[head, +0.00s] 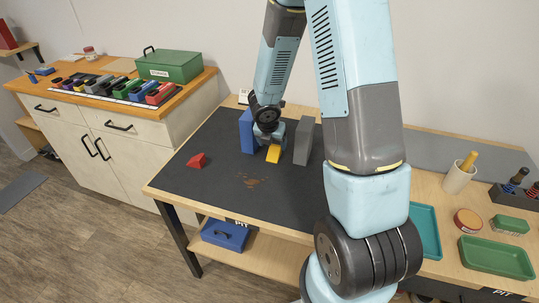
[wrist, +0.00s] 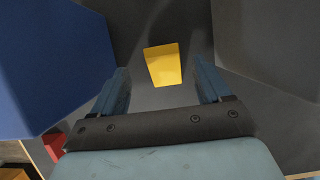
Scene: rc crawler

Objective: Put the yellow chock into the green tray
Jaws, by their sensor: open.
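The yellow chock (head: 273,154) lies on the dark mat, between a blue block (head: 246,131) and a grey block (head: 304,141). In the wrist view the chock (wrist: 162,65) shows ahead of my gripper (wrist: 162,82), roughly centred between the fingers and apart from them. My gripper is open and empty, between the two blocks; in the head view my own wrist partly hides it. The green tray (head: 497,258) lies on the right end of the bench, flat and empty, far from my gripper.
The tall blue block (wrist: 45,60) and grey block (wrist: 270,45) stand close on both sides of my gripper. A red wedge (head: 198,160) lies left on the mat. A teal tray (head: 425,232), a round tin (head: 467,221) and a green sponge-like block (head: 510,225) are near the green tray.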

